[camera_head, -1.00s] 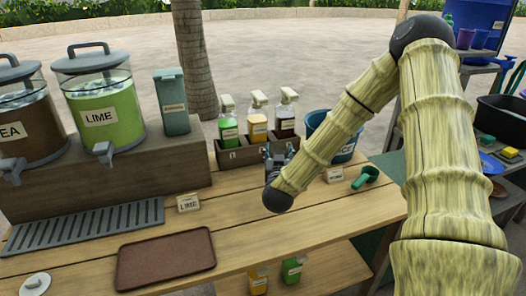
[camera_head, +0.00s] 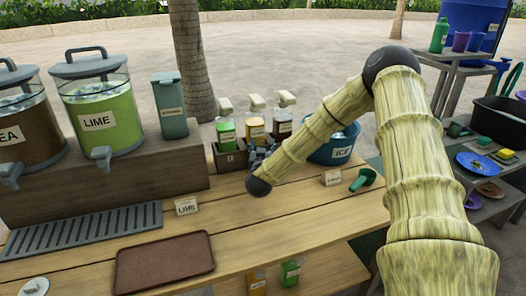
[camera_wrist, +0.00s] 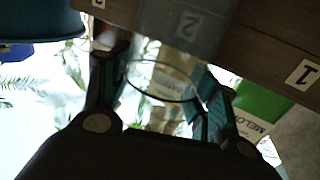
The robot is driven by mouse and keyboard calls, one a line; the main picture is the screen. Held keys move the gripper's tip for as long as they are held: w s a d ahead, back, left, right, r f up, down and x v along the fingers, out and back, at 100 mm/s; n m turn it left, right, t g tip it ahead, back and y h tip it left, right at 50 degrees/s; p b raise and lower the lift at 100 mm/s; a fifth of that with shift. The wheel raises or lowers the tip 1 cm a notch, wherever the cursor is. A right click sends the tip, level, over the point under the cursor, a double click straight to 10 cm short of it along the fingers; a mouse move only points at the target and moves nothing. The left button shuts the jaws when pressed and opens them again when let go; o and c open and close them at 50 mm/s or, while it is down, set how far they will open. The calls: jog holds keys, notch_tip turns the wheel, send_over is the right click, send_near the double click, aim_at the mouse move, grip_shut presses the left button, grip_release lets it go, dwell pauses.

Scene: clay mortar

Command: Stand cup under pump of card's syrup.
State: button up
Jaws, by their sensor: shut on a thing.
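My gripper (camera_head: 262,155) is in front of the syrup rack (camera_head: 230,160), near its middle. In the wrist view my gripper (camera_wrist: 160,78) is shut on a clear cup (camera_wrist: 160,110), whose round rim shows between the fingers. In the rack stand a green syrup bottle (camera_head: 226,132), a yellow one (camera_head: 255,127) and a dark one (camera_head: 284,122), each with a pump on top. The wrist view shows number plates 1 and 2 on the rack and a green "MELON" label.
A blue ice bucket (camera_head: 335,145) stands right of the rack, partly behind my arm. A green scoop (camera_head: 364,180) lies beside the card. A "LIME" card (camera_head: 187,206), a drip grate (camera_head: 80,232) and a brown tray (camera_head: 165,262) are to the left.

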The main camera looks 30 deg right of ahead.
jog(key=shift+f, duration=0.95)
jog(key=shift+f, duration=0.1)
jog(key=o, duration=1.1)
jog(key=shift+c, duration=0.2)
jog(key=shift+r, duration=0.2)
jog(key=b+v, duration=0.1)
jog(key=v, duration=1.1)
jog(key=shift+f, duration=0.1)
